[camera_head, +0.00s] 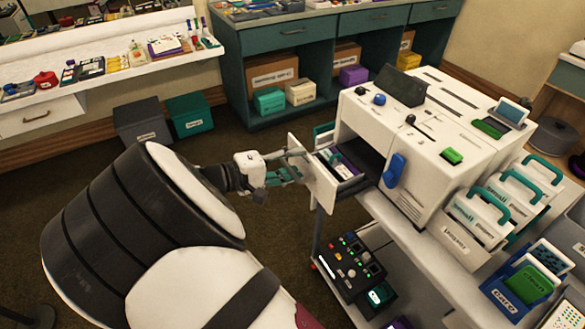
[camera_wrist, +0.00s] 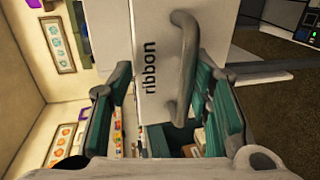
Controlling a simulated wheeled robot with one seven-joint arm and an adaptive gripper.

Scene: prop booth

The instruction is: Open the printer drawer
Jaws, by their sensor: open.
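The white printer (camera_head: 430,135) stands on a cart at the right in the head view. Its drawer (camera_head: 314,178) sticks out on the left side, with purple and teal items inside. In the wrist view the drawer front (camera_wrist: 150,75) is white, carries the word "ribbon" and has a grey bar handle (camera_wrist: 184,65). My gripper (camera_head: 292,168) is at the drawer front. In the wrist view my gripper (camera_wrist: 168,90) has its teal-padded fingers spread, one either side of the handle. I cannot tell whether a finger touches it.
Below the drawer, a black control box (camera_head: 350,268) with lit buttons sits on the cart's lower shelf (camera_head: 425,290). White boxes with teal handles (camera_head: 478,222) stand right of the printer. A teal counter (camera_head: 300,45) is behind. Floor left of the cart is clear.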

